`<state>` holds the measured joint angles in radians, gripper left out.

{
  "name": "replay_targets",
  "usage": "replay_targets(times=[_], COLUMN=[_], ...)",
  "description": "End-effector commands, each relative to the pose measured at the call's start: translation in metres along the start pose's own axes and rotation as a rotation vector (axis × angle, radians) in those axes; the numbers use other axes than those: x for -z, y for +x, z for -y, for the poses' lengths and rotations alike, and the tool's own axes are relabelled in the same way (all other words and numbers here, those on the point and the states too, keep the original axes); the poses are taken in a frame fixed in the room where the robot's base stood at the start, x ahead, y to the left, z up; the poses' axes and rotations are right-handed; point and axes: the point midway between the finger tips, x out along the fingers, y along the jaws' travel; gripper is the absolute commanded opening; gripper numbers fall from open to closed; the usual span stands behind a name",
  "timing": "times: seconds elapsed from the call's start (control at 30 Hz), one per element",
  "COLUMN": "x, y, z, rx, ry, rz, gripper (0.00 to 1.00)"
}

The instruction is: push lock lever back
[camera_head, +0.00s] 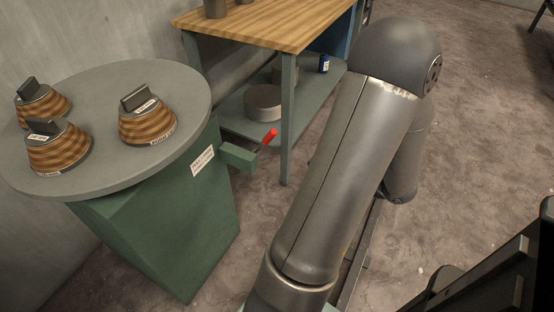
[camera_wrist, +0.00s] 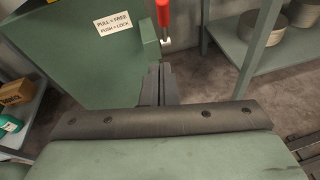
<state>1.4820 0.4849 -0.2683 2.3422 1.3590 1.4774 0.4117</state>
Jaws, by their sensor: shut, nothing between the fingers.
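The lock lever (camera_head: 268,138) has a red handle and sticks out of a green box on the side of the green pedestal (camera_head: 160,235). In the wrist view the red handle (camera_wrist: 163,14) is at the top centre, beside the label "PULL = FREE, PUSH = LOCK" (camera_wrist: 113,22). My gripper (camera_wrist: 159,68) is shut and empty. Its fingertips show just below the lever's base in the wrist view; I cannot tell whether they touch it. In the head view my arm hides the gripper.
Open floor lies below the lever.

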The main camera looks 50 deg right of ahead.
Motion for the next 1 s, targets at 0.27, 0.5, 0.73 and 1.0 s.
replay_targets(times=[0.27,0.5,0.73,1.0], x=[0.005,0.005,0.006,0.006], y=[-0.005,0.001,0.039,0.096], z=[0.006,0.006,0.007,0.008], rx=[0.029,0.026,0.023,0.023], ry=[0.018,0.016,0.014,0.015], rz=[0.012,0.011,0.012,0.011], gripper=[0.0,0.0,0.0,0.0])
